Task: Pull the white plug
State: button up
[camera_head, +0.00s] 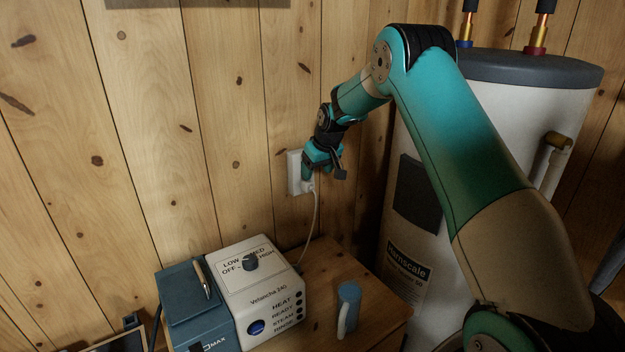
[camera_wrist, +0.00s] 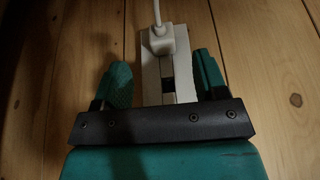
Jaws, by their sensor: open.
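The white plug (camera_wrist: 158,42) sits in a white wall outlet plate (camera_wrist: 151,78), with its white cord running away from it. In the head view the plug (camera_head: 308,186) shows at the lower part of the outlet plate (camera_head: 294,173), mostly behind my gripper. My gripper (camera_wrist: 161,62) is open, with one teal finger on each side of the outlet plate and the plug. There is a gap between each finger and the plug. In the head view my gripper (camera_head: 310,172) is right at the wall by the outlet; its fingertips are partly hidden there.
The white cord (camera_head: 316,225) hangs down to a white appliance (camera_head: 272,290) with a dial on a wooden cabinet (camera_head: 375,292). A teal box (camera_head: 190,290) with a pen-like item stands left of it. A white tank (camera_head: 500,120) is at right.

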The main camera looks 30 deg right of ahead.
aim_at(311, 186)
jog(key=p+x, duration=0.2)
jog(key=x, duration=0.5)
jog(key=shift+f, duration=0.2)
jog(key=c, duration=1.1)
jog(key=shift+s, duration=1.35)
jog(key=shift+s, duration=0.1)
jog(key=shift+s+d, duration=0.1)
jog(key=shift+s, duration=2.3)
